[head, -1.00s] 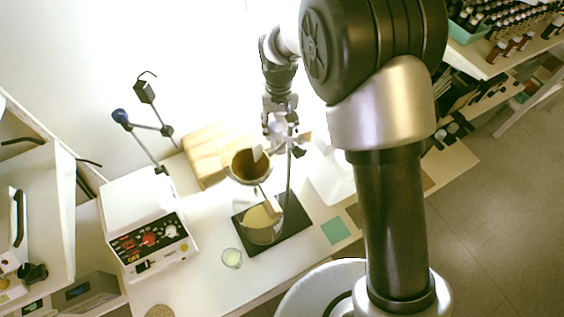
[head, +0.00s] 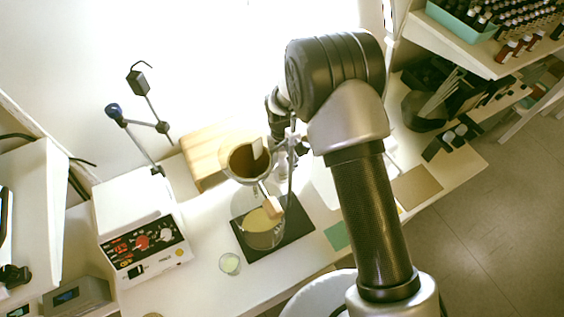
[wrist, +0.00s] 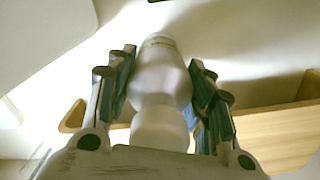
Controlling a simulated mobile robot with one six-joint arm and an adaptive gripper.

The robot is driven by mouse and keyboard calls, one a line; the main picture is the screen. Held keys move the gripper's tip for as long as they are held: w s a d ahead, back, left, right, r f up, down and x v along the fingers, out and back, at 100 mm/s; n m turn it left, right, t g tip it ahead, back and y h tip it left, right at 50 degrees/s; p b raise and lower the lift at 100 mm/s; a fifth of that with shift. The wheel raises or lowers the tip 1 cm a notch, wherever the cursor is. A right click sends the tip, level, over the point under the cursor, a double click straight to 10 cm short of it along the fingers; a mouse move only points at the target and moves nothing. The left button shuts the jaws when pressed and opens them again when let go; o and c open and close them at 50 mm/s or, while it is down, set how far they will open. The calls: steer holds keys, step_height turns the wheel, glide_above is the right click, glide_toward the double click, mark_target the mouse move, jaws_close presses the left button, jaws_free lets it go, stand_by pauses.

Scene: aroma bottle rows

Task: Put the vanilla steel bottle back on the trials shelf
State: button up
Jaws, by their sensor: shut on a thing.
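A smooth pale metallic bottle (wrist: 160,78) stands between the two fingers of my gripper (wrist: 163,85) in the wrist view. The fingers are shut on its sides. Its rounded shoulder and top end show; its lower part is partly hidden by the gripper body, and I cannot read a label. In the head view my gripper (head: 287,158) is beside the brown-filled vessel, partly hidden by my arm, and the bottle is hard to make out there. I cannot tell which shelf is the trials shelf.
A wooden block-like stand (head: 203,152) is behind a vessel with brown contents (head: 243,162). A beaker of yellow liquid (head: 262,228) stands on a black plate (head: 292,232). A control box (head: 150,245) is left. A shelf with several dark bottles (head: 468,45) is upper right.

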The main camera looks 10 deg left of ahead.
steer(key=o, duration=0.8)
steer(key=shift+f, duration=0.15)
steer(key=o, duration=0.4)
